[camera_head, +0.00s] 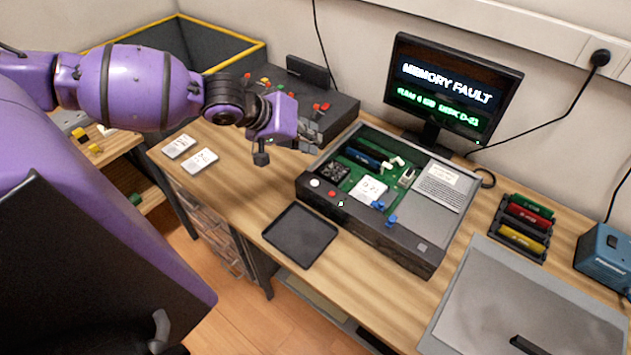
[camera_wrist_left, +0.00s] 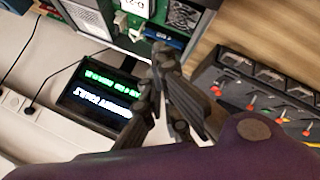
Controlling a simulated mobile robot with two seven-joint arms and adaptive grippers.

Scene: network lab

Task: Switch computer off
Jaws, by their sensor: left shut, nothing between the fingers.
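The computer (camera_head: 375,235) lies on the bench with its case open, showing a green board and a memory stick inside. Its dark front panel carries a white round button (camera_head: 315,182) and a red one (camera_head: 332,193). The monitor (camera_head: 453,90) behind it is lit and reads "MEMORY FAULT" above a green line of text; it also shows in the left wrist view (camera_wrist_left: 100,105). My left gripper (camera_head: 290,150) is shut and empty, above the bench, left of and apart from the computer; its fingers show in the left wrist view (camera_wrist_left: 168,75). My right gripper is not in view.
A black tray (camera_head: 300,236) lies in front of the computer. A dark box with red-topped parts (camera_head: 335,110) stands behind my left gripper. A rack of coloured modules (camera_head: 522,228), a grey panel (camera_head: 525,300) and a blue device (camera_head: 605,250) are at right. Two white cards (camera_head: 200,161) lie at left.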

